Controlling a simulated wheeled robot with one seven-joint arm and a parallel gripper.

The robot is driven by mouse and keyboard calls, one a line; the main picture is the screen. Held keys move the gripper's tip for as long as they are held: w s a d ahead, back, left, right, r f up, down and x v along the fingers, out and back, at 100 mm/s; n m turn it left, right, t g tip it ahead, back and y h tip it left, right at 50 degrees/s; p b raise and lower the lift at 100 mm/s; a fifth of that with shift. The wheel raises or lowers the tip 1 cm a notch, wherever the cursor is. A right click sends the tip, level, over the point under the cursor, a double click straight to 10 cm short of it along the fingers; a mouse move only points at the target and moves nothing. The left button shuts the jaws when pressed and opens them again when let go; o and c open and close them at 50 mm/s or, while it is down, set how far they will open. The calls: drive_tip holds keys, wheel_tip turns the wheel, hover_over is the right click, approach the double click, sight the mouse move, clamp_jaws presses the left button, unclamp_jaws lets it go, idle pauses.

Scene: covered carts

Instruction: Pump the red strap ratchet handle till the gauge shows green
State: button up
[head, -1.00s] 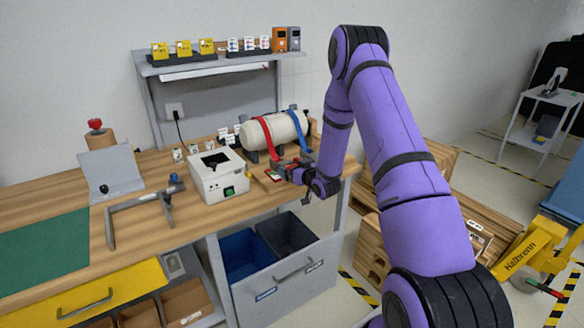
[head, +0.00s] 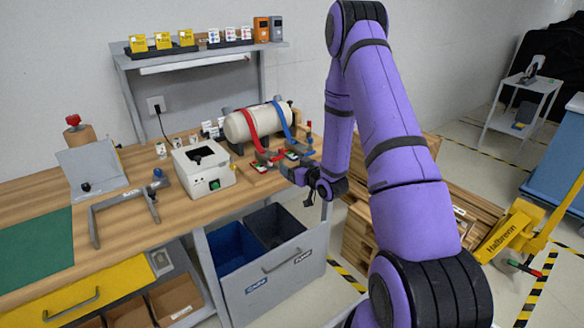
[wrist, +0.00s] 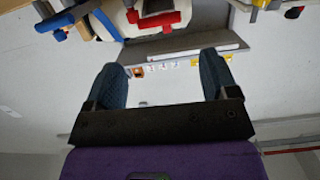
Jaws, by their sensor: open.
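A cream tank (head: 240,128) lies in a cradle at the back right of the bench. A red strap (head: 252,126) and a blue strap (head: 284,120) run over it to ratchets at its front. The red strap's ratchet (head: 266,156) is on the left; its handle angle and its gauge's reading are too small to tell. My gripper (head: 312,192) is in front of the bench's right edge, apart from the ratchets. In the wrist view, my gripper (wrist: 161,62) is open with nothing between its fingers; the red strap (wrist: 158,20) and blue strap (wrist: 78,14) show beyond them.
A white box with a green button (head: 204,170) stands left of the tank, and a grey clamp frame (head: 122,197) further left. An open grey bin drawer (head: 272,280) juts out below. Wooden pallets (head: 360,240) stand right of the bench.

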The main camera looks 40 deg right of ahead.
drive_tip(key=f+m, duration=0.2)
drive_tip(key=s+f+m+y, duration=0.1)
drive_tip(key=f+m, duration=0.1)
drive_tip(key=a+f+m, duration=0.1)
drive_tip(key=f+m, duration=0.1)
drive_tip(key=shift+s+f+m, duration=0.25)
drive_tip(key=shift+f+m, duration=0.05)
drive_tip(key=shift+m, duration=0.1)
clamp_jaws()
drive_tip(key=m+t, duration=0.5)
drive_tip(key=m, duration=2.4)
approach(269, 156)
drive_tip(key=f, duration=0.1)
drive_tip(key=w+a+f, duration=0.1)
drive_tip(key=shift+a+f+h, duration=0.25)
drive_tip(key=shift+f+h, duration=0.05)
drive_tip(key=shift+h, duration=0.1)
drive_tip(key=shift+w+r, duration=0.25)
drive_tip(key=shift+r, duration=0.3)
drive_tip(key=shift+w+r, duration=0.25)
drive_tip(key=shift+r, duration=0.3)
drive_tip(key=shift+w+r, duration=0.45)
drive_tip(key=shift+r, duration=0.3)
